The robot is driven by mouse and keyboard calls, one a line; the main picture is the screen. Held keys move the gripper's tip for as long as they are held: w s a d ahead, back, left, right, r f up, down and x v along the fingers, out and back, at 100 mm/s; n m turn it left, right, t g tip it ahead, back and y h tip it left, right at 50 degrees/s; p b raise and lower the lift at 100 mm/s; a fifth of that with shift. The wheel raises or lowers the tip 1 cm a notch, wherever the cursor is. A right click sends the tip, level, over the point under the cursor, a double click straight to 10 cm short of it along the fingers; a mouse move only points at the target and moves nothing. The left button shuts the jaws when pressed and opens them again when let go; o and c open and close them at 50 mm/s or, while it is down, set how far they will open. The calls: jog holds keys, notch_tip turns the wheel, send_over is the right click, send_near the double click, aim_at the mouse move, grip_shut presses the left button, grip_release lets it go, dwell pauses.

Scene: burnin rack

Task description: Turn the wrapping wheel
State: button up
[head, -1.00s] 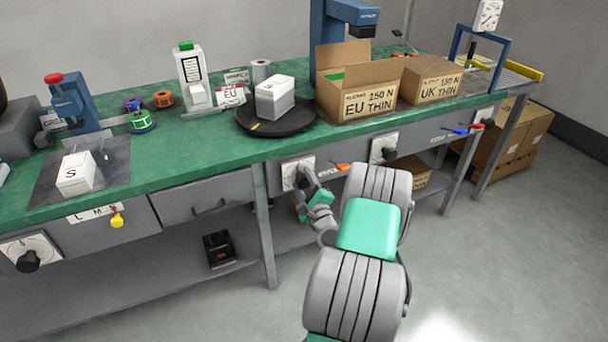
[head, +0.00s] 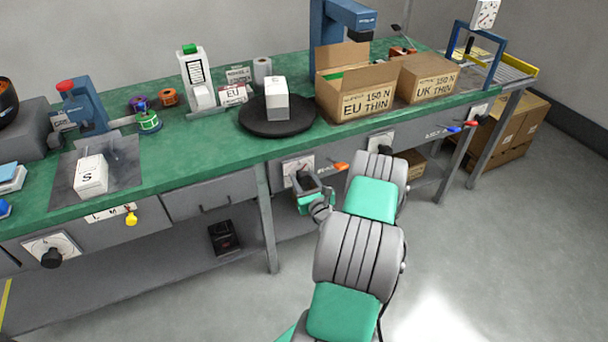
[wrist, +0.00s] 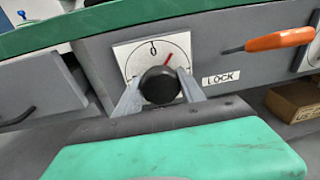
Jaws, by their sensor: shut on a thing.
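A round black turntable (head: 257,123) lies on the green bench top, with a white box (head: 276,101) marked C standing on it. Below it, on the bench front, is a white dial plate (head: 290,166), which also shows in the wrist view (wrist: 127,52). My gripper (head: 304,183) is at this plate. In the wrist view its two fingers stand on either side of the round black knob (wrist: 160,86) and are shut on it. A red line on the plate shows up and right of the knob, near the 0 mark. The knob's lower part is hidden by my gripper.
Another dial (head: 380,143) is further right. A drawer (head: 211,193) is at left.

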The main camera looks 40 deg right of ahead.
jog(key=m+p, duration=0.1)
jog(key=m, duration=0.1)
jog(key=m+p, duration=0.1)
jog(key=m, duration=0.1)
jog(key=shift+d+r+y, duration=0.15)
jog(key=shift+r+y, duration=0.05)
jog(key=shift+y, duration=0.2)
jog(key=m+p, duration=0.1)
jog(key=m, duration=0.3)
jog(key=shift+f, duration=0.15)
jog(key=shift+m, duration=0.4)
jog(key=o, duration=1.3)
jog(key=shift+y, duration=0.4)
jog(key=shift+o, duration=0.2)
jog(key=f+v, duration=0.1)
jog(key=v, duration=0.6)
jog(key=shift+s+a+r, duration=0.25)
jog(key=shift+s+r, duration=0.15)
jog(key=shift+r, duration=0.1)
